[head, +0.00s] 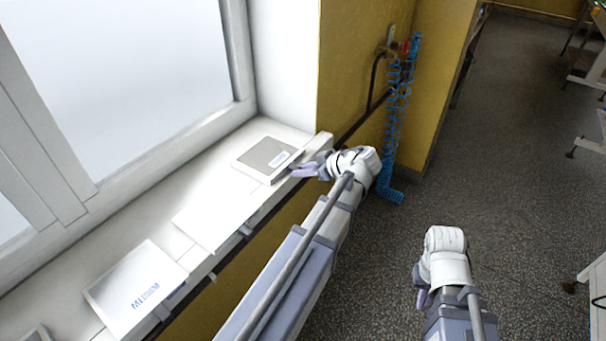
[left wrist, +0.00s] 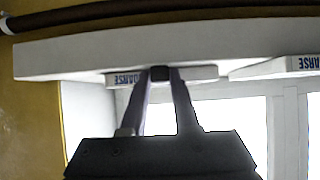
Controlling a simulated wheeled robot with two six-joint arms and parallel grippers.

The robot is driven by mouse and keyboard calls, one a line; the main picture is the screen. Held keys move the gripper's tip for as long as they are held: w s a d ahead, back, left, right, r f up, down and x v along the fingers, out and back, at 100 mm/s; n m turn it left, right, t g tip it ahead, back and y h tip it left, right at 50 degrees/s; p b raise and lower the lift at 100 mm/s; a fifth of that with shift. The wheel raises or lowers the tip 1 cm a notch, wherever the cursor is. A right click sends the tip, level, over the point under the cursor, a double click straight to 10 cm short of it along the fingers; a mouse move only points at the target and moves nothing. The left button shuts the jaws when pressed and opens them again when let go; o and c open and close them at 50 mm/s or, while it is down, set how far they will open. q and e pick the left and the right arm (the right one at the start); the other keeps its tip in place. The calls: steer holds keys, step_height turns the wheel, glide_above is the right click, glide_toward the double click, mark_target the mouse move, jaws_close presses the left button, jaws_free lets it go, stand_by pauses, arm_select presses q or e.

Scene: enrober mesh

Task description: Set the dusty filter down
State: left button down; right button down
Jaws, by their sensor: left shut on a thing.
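The dusty filter (head: 268,155), a flat white-framed panel with a grey face, lies at the far end of the white window sill (head: 196,184) in the head view. My left gripper (head: 301,170) is at its right edge. In the left wrist view, my left gripper's fingers (left wrist: 161,76) close on a small dark part at the edge of the filter (left wrist: 205,74), whose blue label reads "…OARSE", partly hidden by a finger. The filter's frame looks level with the sill; whether it fully rests there I cannot tell. My right gripper (head: 423,298) hangs over the floor, its jaw opening not clear.
A plain white panel (head: 214,213) and a white panel marked "MEDIUM" (head: 136,289) lie nearer on the sill. Another "COARSE" piece (left wrist: 290,66) shows in the left wrist view. A blue coiled hose (head: 395,120) hangs on the yellow wall.

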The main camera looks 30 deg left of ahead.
arm_select(q)
steer(key=c, duration=0.7)
jaws_free()
steer(key=shift+o, duration=0.2)
steer(key=w+p+v, duration=0.1)
steer(key=p+v, duration=0.6)
steer(key=v, duration=0.5)
steer(key=s+d+f+m+h, duration=0.5)
steer(key=s+d+m, duration=0.3)
steer(key=d+m, duration=0.2)
steer(key=s+d+f+m+g+h, duration=0.1)
steer(key=s+d+f+m+h, duration=0.3)
steer(key=s+d+m, duration=0.4)
steer(key=d+m+h, duration=0.1)
steer(key=d+m, duration=0.1)
steer(key=m, duration=0.1)
steer(key=shift+s+d+f, duration=0.2)
steer(key=shift+s+f, duration=0.1)
steer(key=shift+f, duration=0.1)
